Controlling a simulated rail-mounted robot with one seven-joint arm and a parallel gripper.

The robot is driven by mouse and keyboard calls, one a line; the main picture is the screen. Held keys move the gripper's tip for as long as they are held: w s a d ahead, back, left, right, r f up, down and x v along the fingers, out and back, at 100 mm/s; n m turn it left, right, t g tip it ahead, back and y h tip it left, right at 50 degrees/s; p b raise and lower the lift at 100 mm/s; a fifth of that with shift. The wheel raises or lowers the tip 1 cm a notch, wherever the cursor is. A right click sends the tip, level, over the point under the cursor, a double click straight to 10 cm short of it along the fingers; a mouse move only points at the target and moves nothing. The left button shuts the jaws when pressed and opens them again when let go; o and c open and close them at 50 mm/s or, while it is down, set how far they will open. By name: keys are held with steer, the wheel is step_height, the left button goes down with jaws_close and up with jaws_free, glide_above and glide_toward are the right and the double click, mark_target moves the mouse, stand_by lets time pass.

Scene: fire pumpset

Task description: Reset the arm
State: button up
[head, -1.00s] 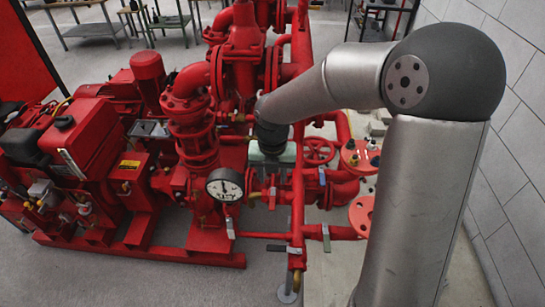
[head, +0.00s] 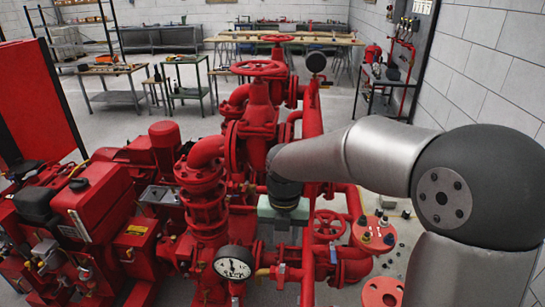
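My silver and dark grey arm reaches in from the lower right and bends at a large dark elbow. Its far link ends at a dark joint in front of the red pumpset (head: 205,200). A pale green block (head: 283,208) shows just below that joint; I cannot tell whether it belongs to my arm. My gripper's fingers are not visible, so I cannot see whether they hold anything. A round white pressure gauge (head: 235,263) stands on the pipework left of and below the joint.
Red valve handwheels (head: 258,68) and a vertical red pipe (head: 313,110) rise close to my arm. A red flange (head: 375,235) lies beneath it. A grey block wall (head: 490,70) is on the right. Workbenches (head: 115,85) stand behind, with open floor between.

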steer(key=s+d+m, duration=0.5)
steer(key=s+m, duration=0.5)
steer(key=m, duration=0.7)
steer(key=s+d+m, duration=0.5)
steer(key=s+m, duration=0.5)
steer(key=m, duration=0.7)
steer(key=shift+s+d+r+t, duration=0.2)
steer(key=shift+r+t, duration=0.1)
steer(key=shift+t, duration=0.1)
steer(key=shift+w, duration=0.1)
